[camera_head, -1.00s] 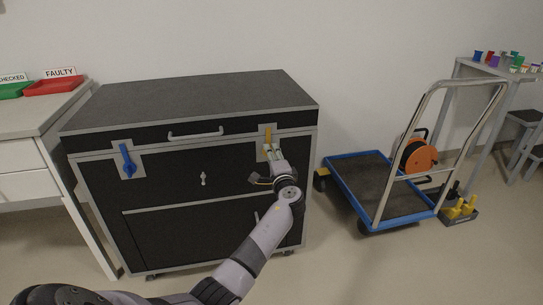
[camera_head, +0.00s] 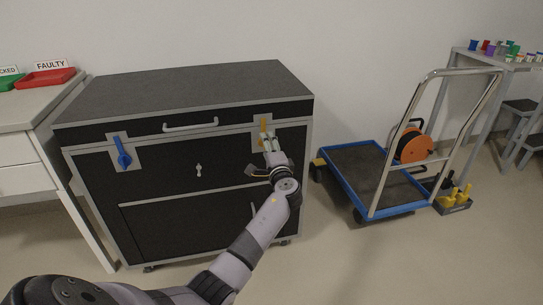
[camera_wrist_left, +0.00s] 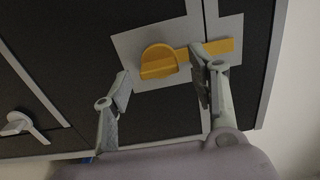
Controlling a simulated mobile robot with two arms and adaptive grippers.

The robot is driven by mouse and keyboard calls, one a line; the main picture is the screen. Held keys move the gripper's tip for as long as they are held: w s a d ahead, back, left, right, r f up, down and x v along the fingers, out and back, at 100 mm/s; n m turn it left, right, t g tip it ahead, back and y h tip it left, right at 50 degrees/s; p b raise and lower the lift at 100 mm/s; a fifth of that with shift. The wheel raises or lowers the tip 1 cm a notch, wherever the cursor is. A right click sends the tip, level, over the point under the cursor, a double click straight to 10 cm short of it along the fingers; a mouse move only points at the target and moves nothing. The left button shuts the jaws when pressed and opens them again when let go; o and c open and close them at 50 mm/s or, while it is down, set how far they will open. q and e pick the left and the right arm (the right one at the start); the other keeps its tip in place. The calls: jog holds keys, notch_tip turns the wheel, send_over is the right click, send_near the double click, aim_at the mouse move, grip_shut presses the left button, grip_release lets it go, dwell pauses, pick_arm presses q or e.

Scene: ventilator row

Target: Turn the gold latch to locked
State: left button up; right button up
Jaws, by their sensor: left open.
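The gold latch (camera_head: 263,126) is on a grey plate at the upper right of the black case's front. Its bar points up across the lid seam. In the wrist view, the latch's rounded knob (camera_wrist_left: 158,63) sits on the plate, with the flat bar (camera_wrist_left: 222,47) running right across the seam. My left gripper (camera_head: 271,146) is just in front of and below the latch. In the wrist view, my left gripper (camera_wrist_left: 165,77) is open, its fingers either side of the knob's lower edge; the right finger hides part of the bar. I cannot tell whether it touches. My right gripper is not in view.
The black case (camera_head: 165,205) also has a blue latch (camera_head: 122,153), tilted, at its upper left, and a silver handle (camera_head: 190,125). A blue-edged trolley (camera_head: 365,170) stands at right. A white counter with a red tray (camera_head: 45,78) is at left. Floor between case and trolley is clear.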

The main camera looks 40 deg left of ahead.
pick_arm(q)
jog(key=v, duration=1.1)
jog(key=shift+s+d, duration=0.1)
